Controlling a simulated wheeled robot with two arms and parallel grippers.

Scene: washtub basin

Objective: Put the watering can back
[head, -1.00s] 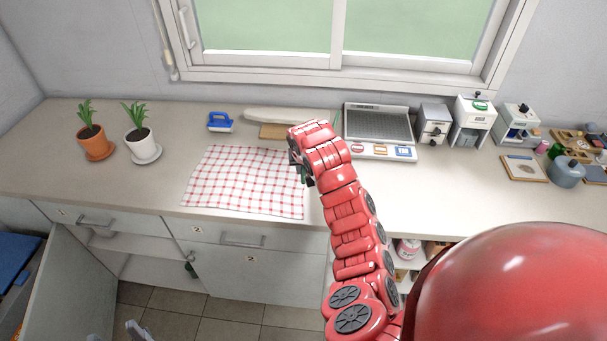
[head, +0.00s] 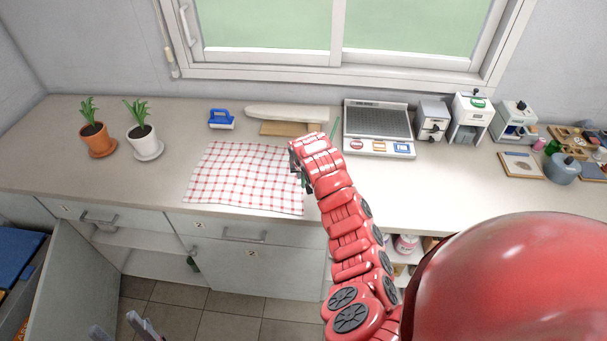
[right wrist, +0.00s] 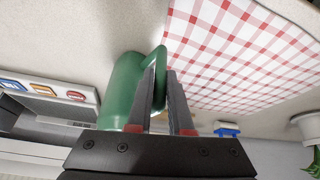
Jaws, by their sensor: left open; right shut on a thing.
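The green watering can (right wrist: 122,88) shows in the right wrist view, left of my fingers, with its looped handle reaching to them. My right gripper (right wrist: 165,85) is shut on this handle. In the head view my right gripper (head: 298,168) is over the right edge of the checked cloth (head: 240,180), and my red arm hides most of it and the can. I cannot tell whether the can touches the counter. My left gripper (head: 123,330) is open and empty at the bottom left, low in front of the cabinets.
Two potted plants (head: 145,142) stand on the counter at left. A blue brush (head: 221,120), a wooden board (head: 290,129) and a grey-topped appliance (head: 378,125) lie behind the cloth. A cabinet door (head: 75,290) stands open at lower left. The counter between plants and cloth is clear.

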